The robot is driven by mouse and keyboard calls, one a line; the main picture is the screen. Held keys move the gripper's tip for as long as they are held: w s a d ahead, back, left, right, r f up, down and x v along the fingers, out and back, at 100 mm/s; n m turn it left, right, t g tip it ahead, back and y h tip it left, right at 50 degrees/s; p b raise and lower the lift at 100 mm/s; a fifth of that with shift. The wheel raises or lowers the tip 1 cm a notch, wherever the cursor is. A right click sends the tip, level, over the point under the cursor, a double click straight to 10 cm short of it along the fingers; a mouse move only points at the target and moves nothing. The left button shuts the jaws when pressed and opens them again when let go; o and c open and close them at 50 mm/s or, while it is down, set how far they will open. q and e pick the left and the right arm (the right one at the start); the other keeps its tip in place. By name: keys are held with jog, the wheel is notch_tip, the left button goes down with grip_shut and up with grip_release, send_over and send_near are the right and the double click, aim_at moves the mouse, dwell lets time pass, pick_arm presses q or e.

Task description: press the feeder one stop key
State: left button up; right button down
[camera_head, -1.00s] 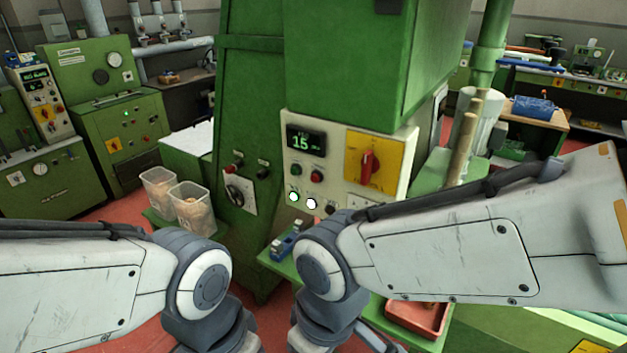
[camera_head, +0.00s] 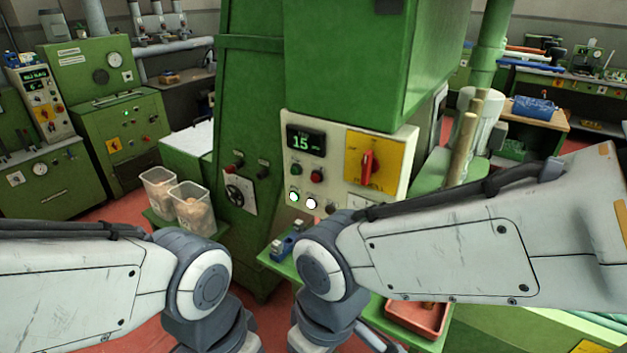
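A pale control panel (camera_head: 333,140) faces me on the green machine. It carries a dark display (camera_head: 306,141) reading 15, a green button (camera_head: 297,170), a red button (camera_head: 317,175) and a red rotary switch (camera_head: 367,167) on a yellow plate. Below them are two bright white round spots, the left one (camera_head: 294,197) edged green and the other (camera_head: 311,203) dark-edged. I cannot read which key is the feeder one stop key. My two arms reach in from the left and right, and their wrists bend down below the panel. Neither gripper's fingers show.
A green shelf (camera_head: 275,262) below the panel holds a small blue and grey object (camera_head: 288,243). Two clear bins (camera_head: 193,208) with cork-coloured contents stand to its left. A red tray (camera_head: 418,318) lies under my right arm. My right forearm covers the area right of the panel's lower edge.

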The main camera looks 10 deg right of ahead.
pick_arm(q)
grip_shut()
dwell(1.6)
